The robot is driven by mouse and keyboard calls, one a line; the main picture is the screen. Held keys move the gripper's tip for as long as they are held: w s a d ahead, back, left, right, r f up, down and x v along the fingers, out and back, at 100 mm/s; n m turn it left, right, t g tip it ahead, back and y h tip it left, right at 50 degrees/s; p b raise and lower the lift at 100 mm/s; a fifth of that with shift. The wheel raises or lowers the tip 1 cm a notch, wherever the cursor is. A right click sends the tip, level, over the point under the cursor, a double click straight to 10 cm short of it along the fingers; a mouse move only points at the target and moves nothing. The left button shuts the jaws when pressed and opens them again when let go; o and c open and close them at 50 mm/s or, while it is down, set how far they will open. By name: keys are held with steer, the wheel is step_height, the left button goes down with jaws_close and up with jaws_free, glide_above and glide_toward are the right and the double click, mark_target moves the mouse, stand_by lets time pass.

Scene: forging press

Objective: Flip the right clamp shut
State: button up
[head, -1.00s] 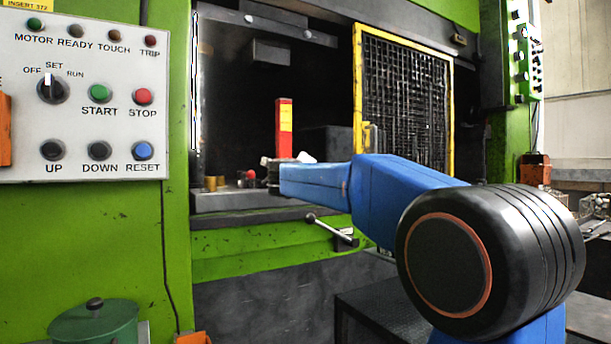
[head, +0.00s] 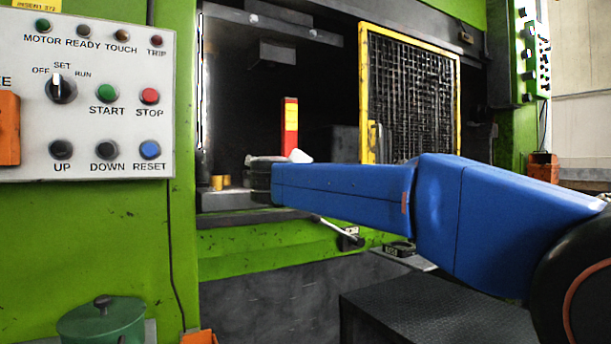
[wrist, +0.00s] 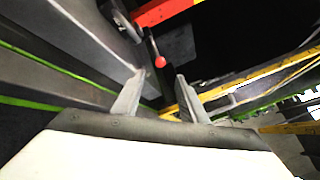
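In the wrist view a red ball knob (wrist: 160,62) sits at the end of a thin dark lever, which looks like the clamp handle. My gripper (wrist: 160,75) has its two grey fingers spread apart, with the knob showing between and just beyond the tips. I see no contact between fingers and knob. Which clamp this is, left or right, I cannot tell from these views.
A red post with a yellow label (head: 290,127) stands inside the press. A yellow-framed mesh guard (head: 409,92) is at the right of the opening. Brass-coloured pieces (head: 221,182) sit at the left of the bed. A metal lever (head: 337,230) sticks out below the sill.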

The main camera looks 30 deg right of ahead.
steer(key=shift+v, duration=1.8)
